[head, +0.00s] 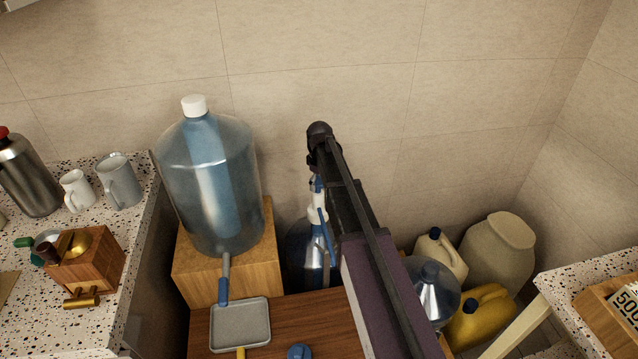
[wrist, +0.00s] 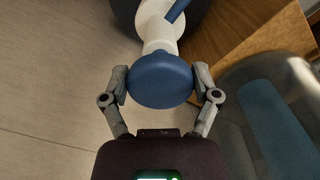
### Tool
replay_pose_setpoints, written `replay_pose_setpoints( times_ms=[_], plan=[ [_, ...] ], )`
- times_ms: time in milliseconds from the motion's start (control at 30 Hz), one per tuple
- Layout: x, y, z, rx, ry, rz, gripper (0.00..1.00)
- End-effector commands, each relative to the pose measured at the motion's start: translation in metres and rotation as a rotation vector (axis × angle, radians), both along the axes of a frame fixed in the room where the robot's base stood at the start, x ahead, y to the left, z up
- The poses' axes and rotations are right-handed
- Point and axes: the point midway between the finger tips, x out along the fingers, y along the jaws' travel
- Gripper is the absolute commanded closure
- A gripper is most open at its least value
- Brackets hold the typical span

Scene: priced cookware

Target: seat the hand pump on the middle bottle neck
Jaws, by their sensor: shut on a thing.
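The hand pump (head: 317,212), white with blue parts, stands roughly upright above the middle bottle (head: 300,262). That blue clear bottle is partly hidden behind the brown table and my arm. My gripper (wrist: 162,84) is shut on the pump's blue top (wrist: 160,80), with one finger on each side. The pump's white body (wrist: 158,25) runs on beyond the blue top in the wrist view. In the head view my arm hides the fingertips. The pump's lower end is over or at the bottle's neck; I cannot tell whether it touches or is seated.
A large blue bottle (head: 212,180) with a white cap stands on a wooden block (head: 235,268) at left. A grey dustpan (head: 240,325) and a blue cap (head: 300,352) lie on the brown table. Another clear bottle (head: 436,288) and several jugs (head: 497,255) stand at right.

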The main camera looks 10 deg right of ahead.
Motion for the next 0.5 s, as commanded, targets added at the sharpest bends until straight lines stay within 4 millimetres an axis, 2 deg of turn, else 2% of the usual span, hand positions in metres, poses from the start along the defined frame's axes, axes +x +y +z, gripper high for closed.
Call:
replay_pose_setpoints(
  times_ms=[200,500],
  plan=[
    [0.0000,0.0000,-0.0113,0.000,0.000,0.000,0.82],
    [0.0000,0.0000,-0.0127,0.000,0.000,0.000,0.82]
  ],
)
